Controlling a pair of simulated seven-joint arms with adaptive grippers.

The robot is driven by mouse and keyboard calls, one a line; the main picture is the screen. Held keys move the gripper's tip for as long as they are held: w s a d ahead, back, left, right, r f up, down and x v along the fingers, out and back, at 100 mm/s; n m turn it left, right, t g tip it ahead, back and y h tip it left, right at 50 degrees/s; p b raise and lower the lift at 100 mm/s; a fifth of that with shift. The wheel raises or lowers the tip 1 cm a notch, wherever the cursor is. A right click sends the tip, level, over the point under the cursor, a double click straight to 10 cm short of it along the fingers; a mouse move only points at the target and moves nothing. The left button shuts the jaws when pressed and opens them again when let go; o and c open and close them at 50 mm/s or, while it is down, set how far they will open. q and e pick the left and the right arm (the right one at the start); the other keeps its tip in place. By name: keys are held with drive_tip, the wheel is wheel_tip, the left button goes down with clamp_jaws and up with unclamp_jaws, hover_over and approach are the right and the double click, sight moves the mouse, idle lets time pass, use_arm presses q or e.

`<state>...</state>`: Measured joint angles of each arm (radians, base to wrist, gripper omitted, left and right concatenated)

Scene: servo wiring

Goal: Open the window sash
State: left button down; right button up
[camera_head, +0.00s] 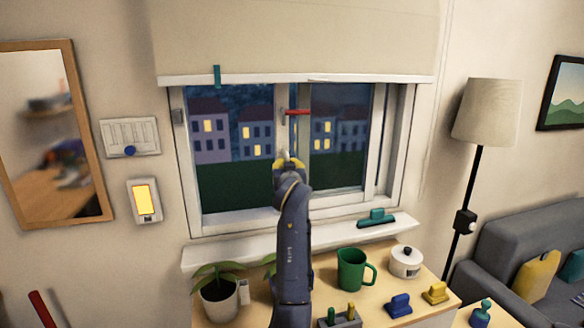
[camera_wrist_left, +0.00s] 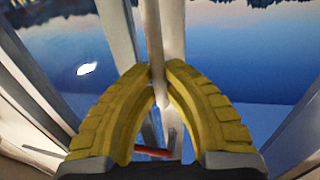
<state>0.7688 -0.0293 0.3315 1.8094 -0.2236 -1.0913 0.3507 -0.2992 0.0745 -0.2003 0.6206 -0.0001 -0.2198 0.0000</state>
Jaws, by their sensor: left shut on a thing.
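The window sash (camera_head: 282,125) has a pale frame with a red handle (camera_head: 297,112) on its middle upright. The red handle lies level, pointing right; it also shows low in the left wrist view (camera_wrist_left: 153,151). My left gripper (camera_head: 288,164) is at the middle upright, below the red handle and apart from it. In the left wrist view its yellow fingertips (camera_wrist_left: 158,82) are shut on a pale upright bar (camera_wrist_left: 153,35) at the window. My arm hides the lower part of the middle upright. My right gripper does not show.
A blind (camera_head: 295,40) hangs over the window top. On the sill (camera_head: 205,257) lies a green tool (camera_head: 376,219). Below stand a potted plant (camera_head: 219,297), a green mug (camera_head: 351,270) and a white pot (camera_head: 405,262). A lamp (camera_head: 488,110) stands at right.

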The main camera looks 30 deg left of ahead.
use_arm(q)
drive_tip(key=shift+f, duration=0.1)
drive_tip(key=c, duration=1.4)
unclamp_jaws()
drive_tip(key=shift+c, duration=0.2)
drive_tip(key=shift+s, duration=0.1)
drive_tip(key=v, duration=1.2)
drive_tip(key=shift+d, duration=0.1)
